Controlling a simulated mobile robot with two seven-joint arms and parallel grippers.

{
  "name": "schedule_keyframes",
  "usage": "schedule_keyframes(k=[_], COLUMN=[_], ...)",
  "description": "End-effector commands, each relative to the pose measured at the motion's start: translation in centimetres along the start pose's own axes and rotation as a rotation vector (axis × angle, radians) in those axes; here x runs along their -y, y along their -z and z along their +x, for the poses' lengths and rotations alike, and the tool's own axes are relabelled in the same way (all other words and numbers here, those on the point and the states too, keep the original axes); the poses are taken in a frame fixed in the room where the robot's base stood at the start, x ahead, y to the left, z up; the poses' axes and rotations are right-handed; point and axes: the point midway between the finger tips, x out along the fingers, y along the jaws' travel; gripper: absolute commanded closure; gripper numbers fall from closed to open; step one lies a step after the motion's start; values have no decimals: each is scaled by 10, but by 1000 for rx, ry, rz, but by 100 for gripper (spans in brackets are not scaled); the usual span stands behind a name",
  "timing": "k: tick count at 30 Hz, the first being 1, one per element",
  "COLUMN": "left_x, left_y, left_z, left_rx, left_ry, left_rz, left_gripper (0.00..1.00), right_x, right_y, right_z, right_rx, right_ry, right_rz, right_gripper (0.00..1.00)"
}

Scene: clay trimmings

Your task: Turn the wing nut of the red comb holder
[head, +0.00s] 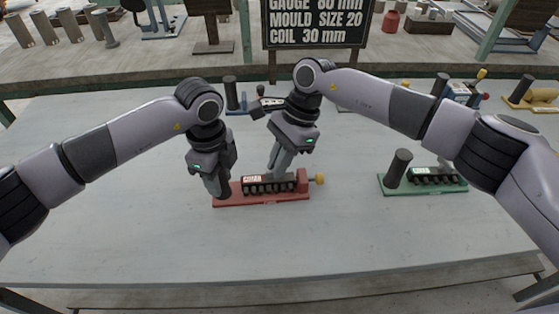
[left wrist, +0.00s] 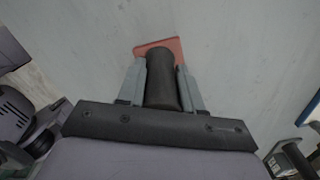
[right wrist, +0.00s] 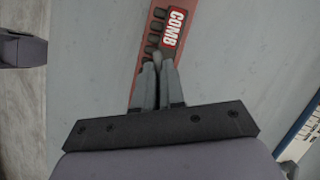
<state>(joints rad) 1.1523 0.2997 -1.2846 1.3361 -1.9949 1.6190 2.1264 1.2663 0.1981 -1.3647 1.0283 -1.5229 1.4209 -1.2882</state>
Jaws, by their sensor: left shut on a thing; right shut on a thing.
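The red comb holder (head: 262,200) lies on the pale table, with a row of black teeth and a label; its "COMB" label (right wrist: 174,28) reads clearly in the right wrist view. My left gripper (head: 217,188) is shut around the upright black post (left wrist: 162,82) at the holder's left end. My right gripper (head: 272,170) points down onto the toothed part, its fingers nearly together. In the right wrist view, a small grey piece, seemingly the wing nut (right wrist: 157,57), shows between the fingertips, mostly hidden. A yellow knob (head: 320,179) sticks out at the holder's right end.
A green holder (head: 425,188) with a black post stands to the right, partly near my right arm. Other holders, blue (head: 233,104) and yellow (head: 521,92), stand towards the back. A sign (head: 317,22) stands behind. The table's front is clear.

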Motion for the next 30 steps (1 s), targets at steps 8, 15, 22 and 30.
schedule_keyframes(k=[8,15,22,30], left_x=[0,0,0,0], left_y=[0,0,0,0], left_z=[-1,-1,0,0], left_rx=[0,0,0,0], left_ry=[0,0,0,0], left_rz=[2,2,3,2], left_gripper=[100,100,100,100], right_x=[1,1,1,1], right_y=[0,0,0,0], right_z=[0,-1,-1,-1], right_rx=[-2,-1,0,0], right_ry=[-49,-65,-66,-66], right_rz=[-121,-161,-164,-163], right_gripper=[100,100,100,65])
